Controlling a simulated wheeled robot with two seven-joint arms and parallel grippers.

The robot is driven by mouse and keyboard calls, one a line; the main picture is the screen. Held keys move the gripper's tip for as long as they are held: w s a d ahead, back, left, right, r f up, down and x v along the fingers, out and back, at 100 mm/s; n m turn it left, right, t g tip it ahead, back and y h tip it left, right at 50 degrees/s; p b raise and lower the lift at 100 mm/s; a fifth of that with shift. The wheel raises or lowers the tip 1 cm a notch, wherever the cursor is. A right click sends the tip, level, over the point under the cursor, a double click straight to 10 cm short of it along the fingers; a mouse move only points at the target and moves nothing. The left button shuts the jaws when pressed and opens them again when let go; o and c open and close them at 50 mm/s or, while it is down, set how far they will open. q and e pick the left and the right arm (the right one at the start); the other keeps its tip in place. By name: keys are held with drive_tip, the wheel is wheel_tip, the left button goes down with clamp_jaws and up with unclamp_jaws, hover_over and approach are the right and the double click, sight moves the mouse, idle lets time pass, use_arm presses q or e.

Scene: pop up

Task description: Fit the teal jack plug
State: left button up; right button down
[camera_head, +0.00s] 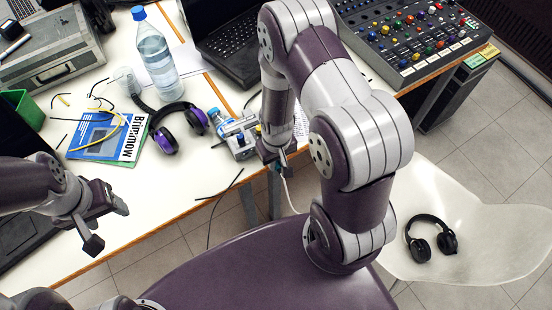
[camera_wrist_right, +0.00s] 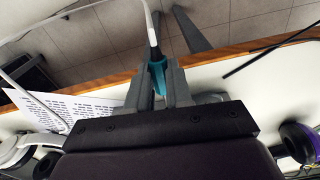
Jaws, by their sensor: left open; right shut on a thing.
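The teal jack plug (camera_wrist_right: 158,78) is clamped between the fingers of my right gripper (camera_wrist_right: 160,72) in the right wrist view, with a pale cable leading away from its end. In the head view only a bit of teal (camera_head: 279,168) shows at my right gripper (camera_head: 277,160), beside the table's front edge, and the white cable (camera_head: 289,194) hangs below. My left gripper (camera_head: 107,225) is open and empty at the lower left.
A mixer (camera_head: 415,35) and laptop (camera_head: 228,45) stand at the back. Black headphones (camera_head: 431,238) rest on a white chair (camera_head: 490,235).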

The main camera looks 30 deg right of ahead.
drive_tip(key=shift+w, duration=0.2)
drive_tip(key=shift+w, duration=1.65)
drive_tip(key=shift+w, duration=0.15)
drive_tip(key=c, duration=0.9)
unclamp_jaws()
drive_tip(key=shift+c, duration=0.2)
wheel_tip(320, 180, up, 13)
drive_tip(key=shift+f, duration=0.15)
